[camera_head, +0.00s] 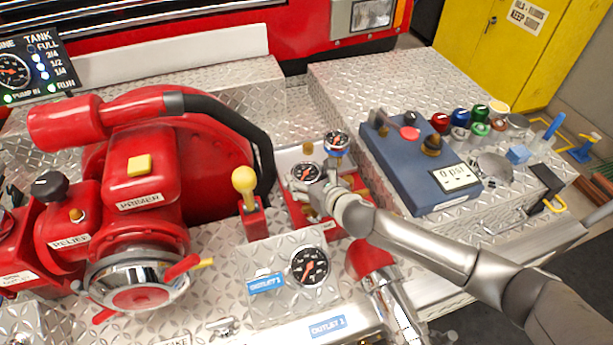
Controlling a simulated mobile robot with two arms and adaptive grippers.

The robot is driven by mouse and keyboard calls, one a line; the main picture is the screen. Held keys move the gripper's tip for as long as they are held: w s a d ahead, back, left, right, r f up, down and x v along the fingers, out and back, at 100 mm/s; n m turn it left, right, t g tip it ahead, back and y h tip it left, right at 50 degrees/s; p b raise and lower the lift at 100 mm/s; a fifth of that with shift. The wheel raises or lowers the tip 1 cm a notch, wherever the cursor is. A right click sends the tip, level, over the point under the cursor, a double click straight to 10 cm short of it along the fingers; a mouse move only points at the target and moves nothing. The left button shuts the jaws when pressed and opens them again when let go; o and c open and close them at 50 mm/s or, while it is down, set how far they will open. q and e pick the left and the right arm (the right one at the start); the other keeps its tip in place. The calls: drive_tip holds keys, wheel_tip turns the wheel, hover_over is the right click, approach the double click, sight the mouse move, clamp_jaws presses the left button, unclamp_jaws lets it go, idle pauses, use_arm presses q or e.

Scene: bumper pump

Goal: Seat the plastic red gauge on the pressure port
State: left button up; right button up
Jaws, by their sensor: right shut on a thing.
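My right gripper (322,193) reaches in from the right, over a red-edged tray or panel left of the blue box. It is shut, apparently on a round gauge (307,173) with a black dial, which sits right at its fingers. The rim colour and lower part of this gauge are hard to make out. A second small gauge (337,139) with blue and red on it stands just behind the gripper. A brass fitting (308,148) shows behind the fingers; I cannot tell whether it is the pressure port. My left gripper is out of view.
The red pump (150,185) with its black hose fills the left. A yellow-knobbed lever (244,180) and the OUTLET 1 gauge (309,266) stand close to the gripper. A blue box (410,165) reading 0 PSI and several coloured caps (480,113) are at right.

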drive_tip(key=o, duration=1.4)
drive_tip(key=shift+r, duration=0.1)
drive_tip(key=shift+o, duration=0.2)
drive_tip(key=v, duration=1.2)
drive_tip(key=shift+s, duration=0.1)
